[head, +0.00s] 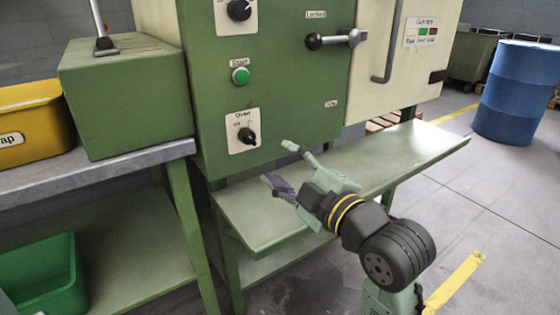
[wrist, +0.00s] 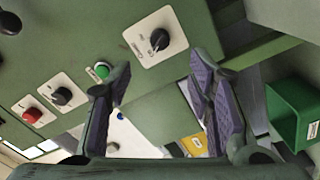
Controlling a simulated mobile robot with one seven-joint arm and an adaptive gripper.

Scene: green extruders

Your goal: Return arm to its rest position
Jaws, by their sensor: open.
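My gripper (head: 278,167) is open and empty in the head view, its two fingers spread just in front of the lower part of the green machine panel (head: 285,100). It is above the machine's green shelf (head: 420,155). My arm reaches in from the lower right. In the wrist view, my gripper (wrist: 160,92) shows both purple-padded fingers apart with nothing between them. The black knob on the white plate (head: 248,138) is up and left of the gripper in the head view; it also shows above the fingers in the wrist view (wrist: 159,40). I cannot tell the exact gap to the panel.
A green start button (head: 240,75) and a lockout handle (head: 335,39) stick out of the machine. A metal-topped bench (head: 100,168) stands at left with a yellow bin (head: 30,122). A green bin (head: 48,277) sits below. A blue barrel (head: 515,92) stands at right, with open floor before it.

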